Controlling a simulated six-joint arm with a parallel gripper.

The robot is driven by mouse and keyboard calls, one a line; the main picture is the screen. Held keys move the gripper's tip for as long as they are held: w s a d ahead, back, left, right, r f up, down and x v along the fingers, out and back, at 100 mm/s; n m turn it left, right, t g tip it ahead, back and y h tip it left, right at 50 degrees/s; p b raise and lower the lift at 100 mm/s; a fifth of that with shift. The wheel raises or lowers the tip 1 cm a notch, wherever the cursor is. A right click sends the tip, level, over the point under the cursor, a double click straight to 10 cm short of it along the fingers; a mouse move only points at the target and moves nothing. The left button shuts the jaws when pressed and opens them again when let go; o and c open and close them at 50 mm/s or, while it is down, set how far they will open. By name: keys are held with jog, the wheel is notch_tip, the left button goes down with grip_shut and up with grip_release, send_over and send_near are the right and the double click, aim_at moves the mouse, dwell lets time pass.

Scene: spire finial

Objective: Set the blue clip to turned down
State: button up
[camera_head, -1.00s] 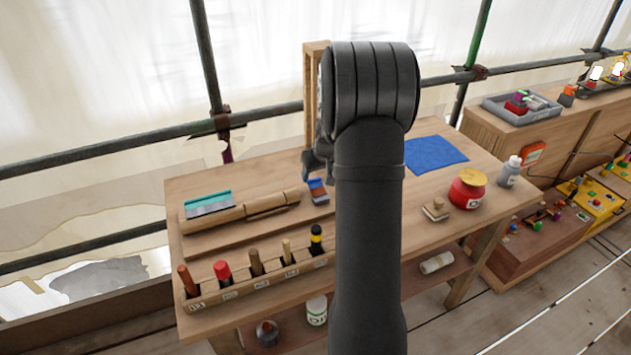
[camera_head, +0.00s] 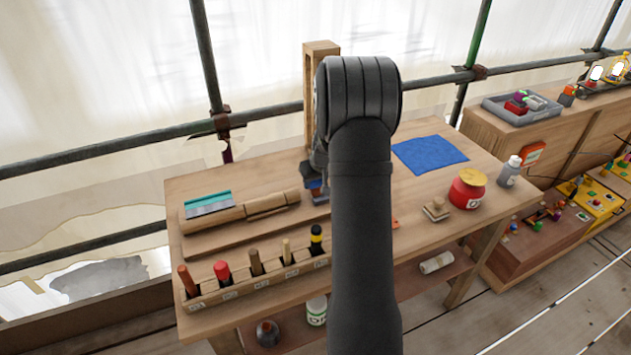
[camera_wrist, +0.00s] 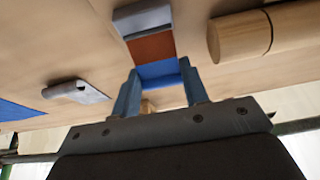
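A small flat piece with a blue part (camera_wrist: 158,72), a brown band and a grey end lies on the bench in the wrist view. It is the only small blue piece by my gripper, and I cannot tell for certain that it is the blue clip. My gripper (camera_wrist: 158,75) has one finger on each side of the blue part, very close to it. I cannot tell whether the fingers press on it. In the head view my gripper (camera_head: 317,178) is low over the piece (camera_head: 320,198), and my arm hides part of this area.
A wooden post (camera_head: 312,95) stands just behind my gripper. A wooden roll (camera_head: 268,203) lies to the left, with a tool rack (camera_head: 255,283) in front. A blue cloth (camera_head: 430,153), a stamp-like block (camera_head: 436,209) and a red jar (camera_head: 467,189) are to the right.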

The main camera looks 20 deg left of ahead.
jog(key=shift+w+a+f+g+h, duration=0.2)
jog(key=shift+a+f+g+h, duration=0.1)
jog(key=shift+g+h, duration=0.15)
jog(key=shift+w+a+f+g+h, duration=0.1)
jog(key=shift+f+g+h, duration=0.2)
jog(key=shift+g+h, duration=0.35)
jog(key=shift+w+a+f+g+h, duration=0.1)
jog(key=shift+f+g+h, duration=0.2)
jog(key=shift+g+h, duration=0.3)
jog(key=o, duration=1)
jog(key=shift+d, duration=0.1)
notch_tip(320, 180, up, 18)
jog(key=shift+w+f, duration=0.15)
jog(key=shift+f, duration=0.1)
